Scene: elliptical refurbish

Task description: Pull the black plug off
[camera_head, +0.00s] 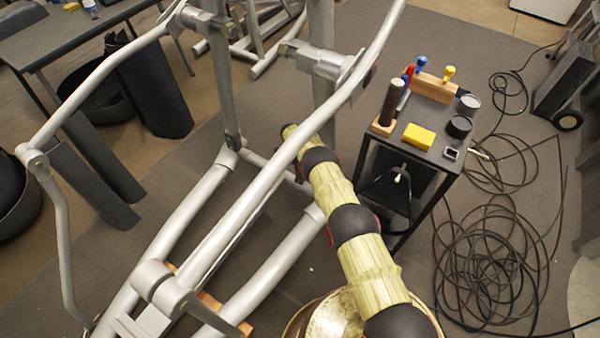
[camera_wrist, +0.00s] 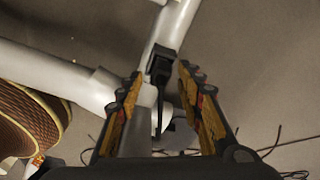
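The black plug (camera_wrist: 162,64) shows in the wrist view, at the end of a grey tube beside the joint of the elliptical's frame (camera_wrist: 105,88). A thin dark part hangs down from it between my fingers. My gripper (camera_wrist: 160,76) is open, with one finger on each side of the plug and small gaps visible on both sides. How deep the plug sits between the fingertips is hard to tell. In the camera_head view the elliptical's grey frame (camera_head: 262,176) stands at left and centre. I cannot make out the plug or my fingertips there.
A small black table (camera_head: 425,150) right of my arm holds a yellow block (camera_head: 419,136), black round containers and coloured-handled tools. Coiled black cable (camera_head: 495,262) covers the floor at right. The frame's long slanted bars run close beside my arm.

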